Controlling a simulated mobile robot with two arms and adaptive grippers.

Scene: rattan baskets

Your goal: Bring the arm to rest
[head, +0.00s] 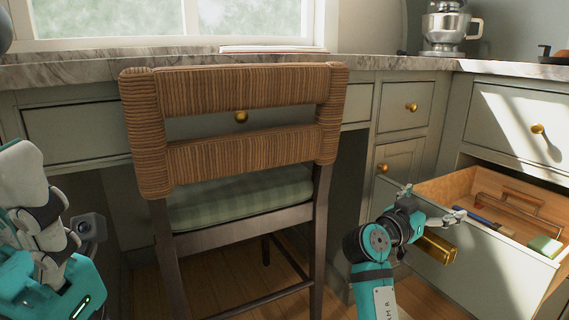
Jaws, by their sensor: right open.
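My right arm reaches up from the bottom of the head view. Its gripper (430,204) is open, with its two fingers spread apart and nothing seen between them. It is in front of the pulled-out lower drawer (492,262), close to the drawer's front edge and above its gold handle (437,247). I cannot tell whether it touches the drawer. My left arm (45,235) is folded at the left edge, and its gripper does not show.
A woven-back chair (240,95) with a green cushion (240,198) stands at the desk. A mixer (447,28) stands on the marble counter (390,63). Floor shows between chair and drawer.

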